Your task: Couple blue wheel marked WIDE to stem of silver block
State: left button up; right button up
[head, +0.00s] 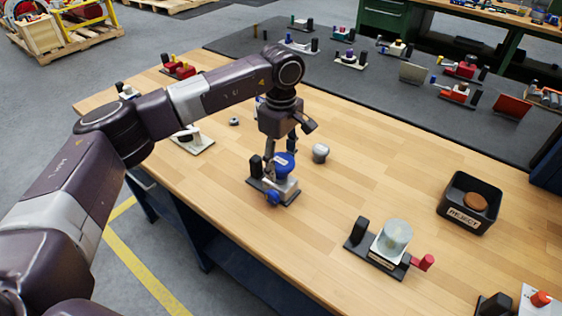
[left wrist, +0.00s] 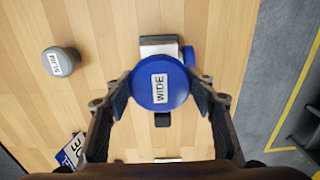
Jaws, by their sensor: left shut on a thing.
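My left gripper (head: 281,158) is shut on the blue wheel (head: 284,166), one finger at each side. In the left wrist view the round blue wheel (left wrist: 160,82), labelled WIDE, sits between the fingertips. The wheel is right above the silver block (head: 284,187), which stands on a dark base with a black post and a blue knob. Part of the silver block (left wrist: 158,45) shows behind the wheel in the left wrist view. The stem is hidden by the wheel, so I cannot tell whether the wheel sits on it. My right gripper is not in view.
A grey knob (head: 320,153) stands close by; the left wrist view shows its SLIM label (left wrist: 56,64). A block with a pale cylinder (head: 396,236) and red knob stands front right. A black REJECT bin (head: 468,203) holds a brown disc. The wooden table between them is clear.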

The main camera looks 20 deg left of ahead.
pick_arm(q)
jog(key=shift+f+b, duration=0.45)
jog(key=shift+f, duration=0.2)
jog(key=o, duration=1.3)
jog(key=shift+r, duration=0.1)
